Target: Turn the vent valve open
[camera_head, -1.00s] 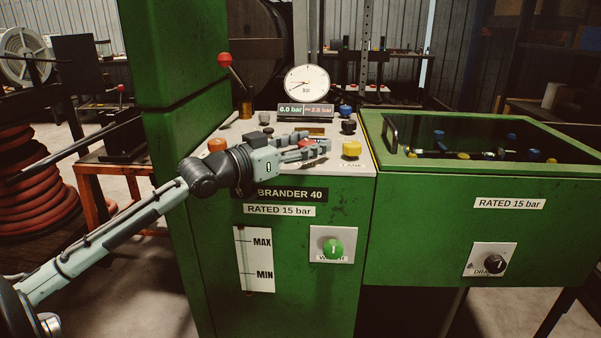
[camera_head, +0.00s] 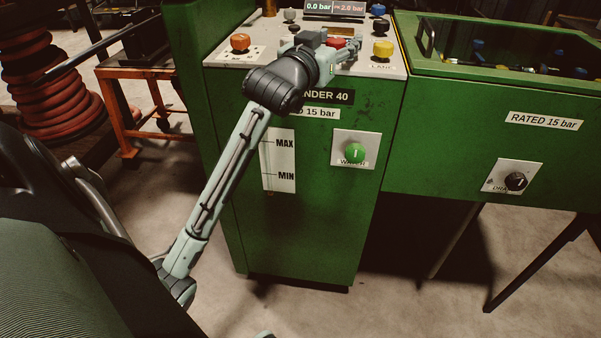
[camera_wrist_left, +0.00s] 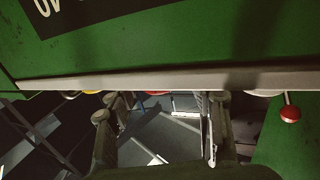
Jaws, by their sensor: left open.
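I cannot tell which control is the vent valve; most labels are too small to read. On the green machine's light top panel stand an orange knob (camera_head: 240,42), a grey knob (camera_head: 291,15), a yellow knob (camera_head: 383,49), a black knob (camera_head: 381,27), a blue knob (camera_head: 378,9) and a red one (camera_head: 335,43), partly hidden by my gripper. My left gripper (camera_head: 343,50) is at the panel's front edge, left of the yellow knob. In the left wrist view (camera_wrist_left: 158,112) its fingers are spread, with nothing seen held between them. My right gripper is not in view.
A green knob (camera_head: 355,153) sits on the machine's front, and a black drain knob (camera_head: 515,181) on the tank (camera_head: 470,150) at right. A display (camera_head: 335,8) reads 0.0 bar. An orange-framed stand (camera_head: 125,110) and coiled hose (camera_head: 45,85) are at left. Floor in front is clear.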

